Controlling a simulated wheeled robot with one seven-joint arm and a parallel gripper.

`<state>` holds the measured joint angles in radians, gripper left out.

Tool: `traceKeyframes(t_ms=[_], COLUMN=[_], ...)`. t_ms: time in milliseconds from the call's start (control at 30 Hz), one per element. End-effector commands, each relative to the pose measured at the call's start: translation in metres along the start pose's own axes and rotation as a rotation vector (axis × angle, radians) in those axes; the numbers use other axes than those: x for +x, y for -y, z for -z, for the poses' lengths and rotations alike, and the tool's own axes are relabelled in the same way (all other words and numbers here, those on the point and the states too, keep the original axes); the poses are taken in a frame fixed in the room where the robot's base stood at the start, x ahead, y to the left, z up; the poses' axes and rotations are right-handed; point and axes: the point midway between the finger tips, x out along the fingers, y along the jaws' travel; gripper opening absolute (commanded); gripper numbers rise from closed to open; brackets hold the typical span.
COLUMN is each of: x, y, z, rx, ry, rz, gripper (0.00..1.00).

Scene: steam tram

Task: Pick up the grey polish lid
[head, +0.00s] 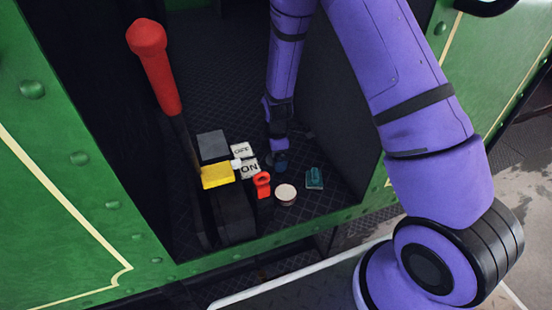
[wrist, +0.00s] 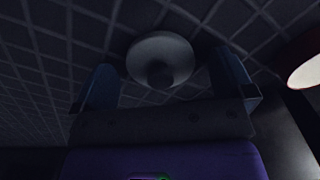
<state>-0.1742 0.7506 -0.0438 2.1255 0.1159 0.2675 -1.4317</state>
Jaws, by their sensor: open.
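The grey polish lid (wrist: 160,58) is a pale grey disc with a dark knob at its middle. In the wrist view it lies on the dark, cross-ridged floor, between and just beyond my two blue-grey fingers. My gripper (head: 279,160) is open, with a finger on each side of the lid and visible gaps to it. In the head view my gripper is low inside the dark cab, close to the floor, and I cannot make out the lid there.
A round white-topped tin (head: 286,191) stands close to my gripper. A teal object (head: 314,178), a red ring-topped piece (head: 262,184), white ON and OFF plates (head: 249,168), a yellow block (head: 217,176) and a red-handled lever (head: 154,65) are nearby. The dark cab wall (head: 345,140) rises at right.

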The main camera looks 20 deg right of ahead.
Motion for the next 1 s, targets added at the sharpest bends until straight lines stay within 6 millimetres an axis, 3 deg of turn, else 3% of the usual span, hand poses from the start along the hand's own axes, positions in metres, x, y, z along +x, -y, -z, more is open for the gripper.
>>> traceKeyframes(t_ms=[167, 367, 1000], x=[0.0, -0.001, -0.01], y=[0.0, 0.0, -0.001], z=[0.0, 0.0, 0.0], rx=[0.0, 0.0, -0.001], ry=[0.0, 0.0, -0.001], rz=[-0.001, -0.001, -0.003], gripper=[0.98, 0.53, 0.51])
